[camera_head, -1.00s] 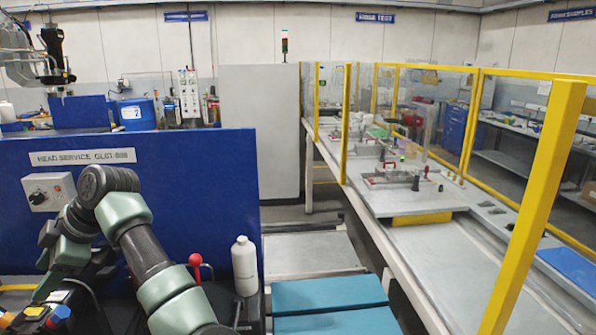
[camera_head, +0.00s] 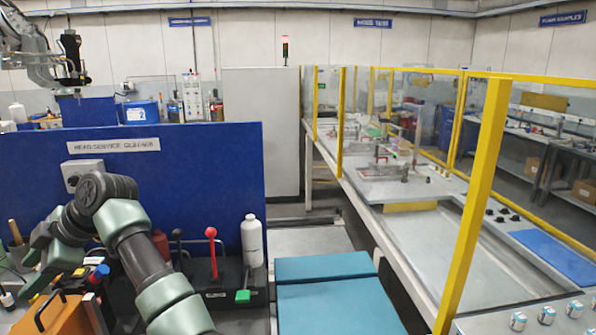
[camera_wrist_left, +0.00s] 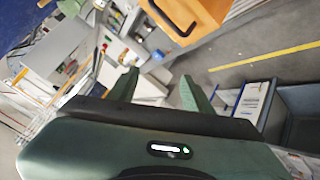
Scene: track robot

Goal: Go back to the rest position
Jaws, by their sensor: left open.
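My left arm (camera_head: 130,240) comes up from the bottom, bends at the elbow and reaches down to the left. My left gripper (camera_head: 30,285) is at the lower left, beside an orange box with a dark handle (camera_head: 50,315). In the left wrist view the gripper (camera_wrist_left: 158,82) has its two green fingers spread wide with nothing between them. The orange box (camera_wrist_left: 192,15) lies beyond the fingertips there. My right gripper is in neither view.
A blue panel (camera_head: 200,165) stands right behind my arm. A white bottle (camera_head: 252,241) and a red-knobbed lever (camera_head: 211,250) stand to its right. Teal pads (camera_head: 325,265) lie front centre. A yellow-framed fence (camera_head: 480,190) runs along the right.

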